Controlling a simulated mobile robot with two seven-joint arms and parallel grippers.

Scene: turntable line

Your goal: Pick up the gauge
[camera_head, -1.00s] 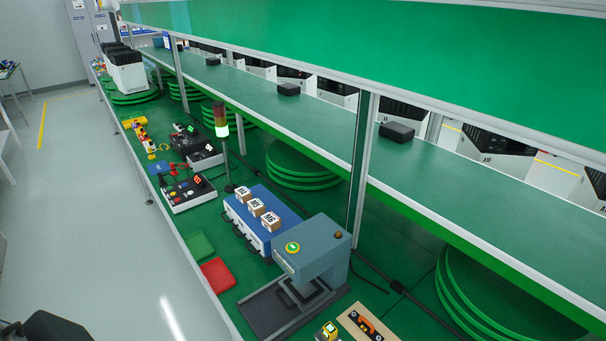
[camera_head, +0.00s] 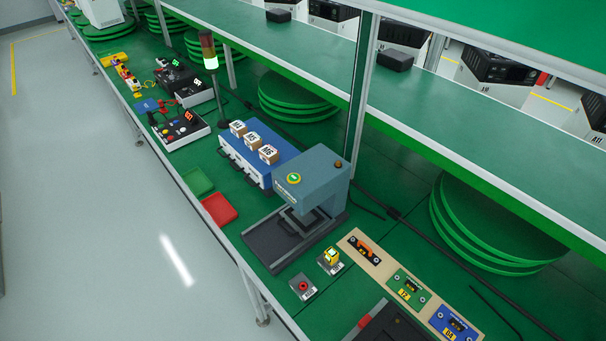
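No object in view is plainly marked as the gauge. A likely candidate is the black piece with an orange handle (camera_head: 367,248), lying at the upper left end of a tan board (camera_head: 389,272) on the green bench. A small yellow device (camera_head: 331,257) sits on a grey block left of that board; I cannot tell whether it is a gauge. Neither of my grippers is in view.
A grey-blue press (camera_head: 318,185) stands behind a dark tray. Green (camera_head: 411,291) and blue (camera_head: 456,324) plates lie on the board. A red-button box (camera_head: 303,286) and a dark case (camera_head: 392,325) are near the front edge. Red (camera_head: 218,209) and green (camera_head: 197,182) trays lie left.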

